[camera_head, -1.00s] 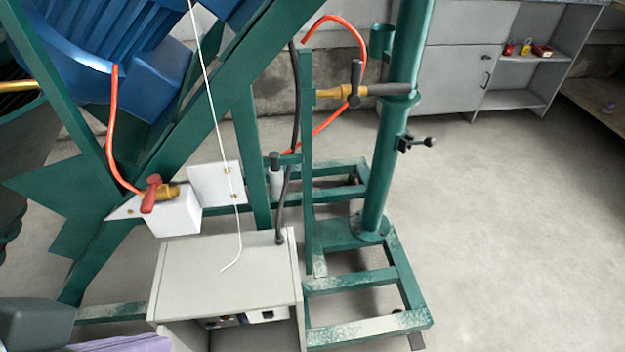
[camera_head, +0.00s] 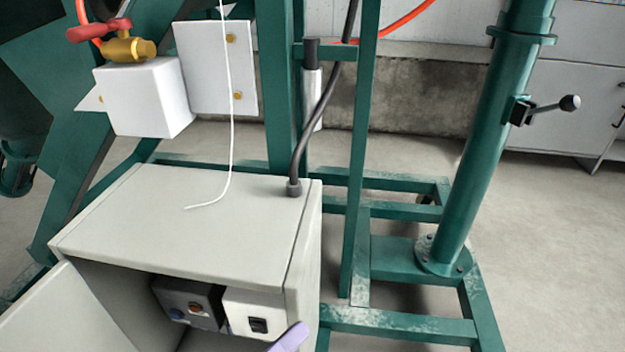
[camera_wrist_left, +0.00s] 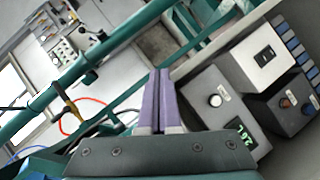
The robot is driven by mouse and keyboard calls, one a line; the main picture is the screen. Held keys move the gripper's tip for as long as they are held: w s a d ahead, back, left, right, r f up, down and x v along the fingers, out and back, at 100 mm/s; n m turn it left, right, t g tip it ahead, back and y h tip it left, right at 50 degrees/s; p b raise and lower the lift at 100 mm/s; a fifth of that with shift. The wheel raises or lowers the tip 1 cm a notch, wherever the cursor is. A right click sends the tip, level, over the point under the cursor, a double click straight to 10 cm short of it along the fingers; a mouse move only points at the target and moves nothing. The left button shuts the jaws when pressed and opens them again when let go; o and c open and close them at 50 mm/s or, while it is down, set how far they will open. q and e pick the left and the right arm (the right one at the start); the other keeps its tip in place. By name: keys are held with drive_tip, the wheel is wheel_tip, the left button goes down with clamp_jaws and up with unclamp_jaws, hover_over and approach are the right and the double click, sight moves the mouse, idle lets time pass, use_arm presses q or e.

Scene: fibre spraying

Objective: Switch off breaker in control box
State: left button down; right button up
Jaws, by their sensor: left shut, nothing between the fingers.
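The control box (camera_head: 185,225) is a light grey cabinet with its front open and its door (camera_head: 65,315) swung out to the left. Inside at the right is the breaker (camera_head: 258,325), a black rocker switch on a white housing. It also shows in the left wrist view (camera_wrist_left: 265,56). My left gripper (camera_head: 292,336) shows only as purple finger ends at the bottom edge, just right of and below the breaker. In the left wrist view its fingers (camera_wrist_left: 160,78) are shut together and empty, apart from the breaker. My right gripper is not in view.
Beside the breaker is a dark box (camera_head: 188,302) with red and blue buttons. The left wrist view also shows a grey unit with a knob and green display (camera_wrist_left: 225,105). A green frame (camera_head: 410,325) and post (camera_head: 485,150) stand to the right.

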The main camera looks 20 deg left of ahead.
use_arm(q)
drive_tip(key=s+a+f+n+t+y+b, duration=0.1)
drive_tip(key=s+a+f+n+y+b, duration=0.1)
drive_tip(key=f+b, duration=0.6)
drive_tip(key=s+a+f+n+t+y+b, duration=0.2)
drive_tip(key=f+n+b, duration=0.3)
drive_tip(key=f+b, duration=0.3)
drive_tip(key=s+a+f+n+t+y+b, duration=0.2)
drive_tip(key=s+a+f+n+y+b, duration=0.1)
drive_tip(key=f+b, duration=0.5)
drive_tip(key=shift+a+n+y, duration=0.25)
drive_tip(key=shift+n+y, duration=0.25)
drive_tip(key=b, duration=0.3)
approach(257, 327)
drive_tip(key=x, duration=0.5)
drive_tip(key=shift+w+a, duration=0.1)
drive_tip(key=shift+x, duration=0.85)
drive_tip(key=shift+r, duration=0.1)
